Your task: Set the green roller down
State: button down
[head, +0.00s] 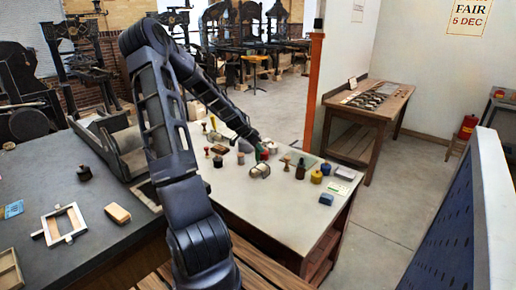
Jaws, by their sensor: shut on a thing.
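My arm reaches from the front over the pale table (275,215). My gripper (258,147) is small in the head view, low over the back middle of that table among small tools. It is shut on the green roller (256,152), of which only a little green shows by the fingertips. The rest of the roller is hidden or too small to make out. I cannot tell whether the roller touches the tabletop.
A pale cylinder (260,170) lies just in front of the gripper. A dark bottle (300,168), yellow jar (316,177) and blue block (326,199) stand to the right. Several stamps stand to the left. The pale table's front is clear. A dark bench (75,255) holds a white frame (60,240).

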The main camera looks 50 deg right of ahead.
jog(key=shift+a+f, duration=0.1)
jog(key=shift+f, duration=0.35)
jog(key=shift+s+a+f, duration=0.1)
jog(key=shift+f, duration=0.1)
jog(key=c, duration=1.4)
grip_release()
jog(key=shift+c, duration=0.2)
jog(key=o, duration=0.4)
jog(key=shift+f, duration=0.15)
jog(key=shift+c, duration=0.2)
jog(key=shift+r, duration=0.25)
jog(key=shift+d+r, duration=0.15)
jog(key=shift+d, duration=0.05)
jog(key=v, duration=1.2)
jog(key=shift+r, duration=0.4)
jog(key=shift+a, duration=0.1)
